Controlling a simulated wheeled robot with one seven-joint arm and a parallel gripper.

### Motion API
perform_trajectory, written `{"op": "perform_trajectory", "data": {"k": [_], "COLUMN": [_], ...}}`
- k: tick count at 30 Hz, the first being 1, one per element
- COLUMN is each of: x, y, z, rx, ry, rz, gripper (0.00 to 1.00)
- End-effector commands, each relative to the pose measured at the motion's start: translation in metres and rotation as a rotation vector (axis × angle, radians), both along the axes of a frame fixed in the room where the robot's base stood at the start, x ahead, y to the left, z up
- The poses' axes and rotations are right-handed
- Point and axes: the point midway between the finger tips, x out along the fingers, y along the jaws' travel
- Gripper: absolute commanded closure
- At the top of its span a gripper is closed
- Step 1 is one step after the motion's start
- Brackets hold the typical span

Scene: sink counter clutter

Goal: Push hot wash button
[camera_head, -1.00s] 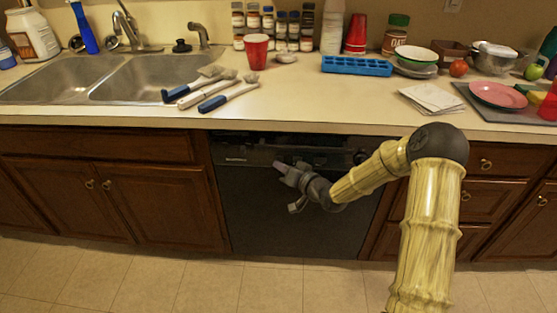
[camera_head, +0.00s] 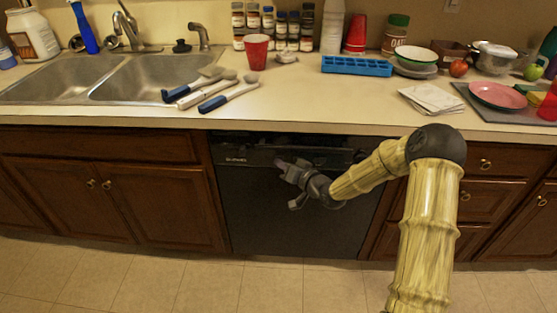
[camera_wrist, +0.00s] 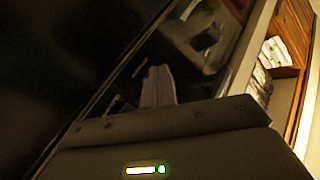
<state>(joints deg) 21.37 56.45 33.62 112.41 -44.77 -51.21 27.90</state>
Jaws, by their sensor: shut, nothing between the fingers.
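The black dishwasher (camera_head: 285,225) stands under the counter, with a control panel (camera_head: 245,157) along its top. I cannot make out a hot wash button; any labels are too small and dark to read. My gripper (camera_head: 280,163) is shut and empty, its tip at or just in front of the panel, toward the middle. Whether it touches the panel I cannot tell. In the wrist view my closed fingers (camera_wrist: 158,85) point toward the dark, glossy dishwasher front (camera_wrist: 70,50). My gripper and wrist hide part of the panel behind them.
The counter edge (camera_head: 300,123) overhangs just above the panel. Brown cabinets (camera_head: 140,200) flank the dishwasher. On the counter are a sink (camera_head: 150,75), blue-handled brushes (camera_head: 228,97), a red cup (camera_head: 257,50) and a blue tray (camera_head: 357,66). The floor in front is clear.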

Motion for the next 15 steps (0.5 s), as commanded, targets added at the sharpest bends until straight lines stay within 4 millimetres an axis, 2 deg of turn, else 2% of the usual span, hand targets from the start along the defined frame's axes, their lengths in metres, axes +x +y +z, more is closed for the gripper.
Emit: {"op": "perform_trajectory", "data": {"k": [15], "x": [-0.011], "y": [0.000], "z": [0.000], "rx": [0.000], "ry": [0.000], "rz": [-0.001], "gripper": [1.00]}}
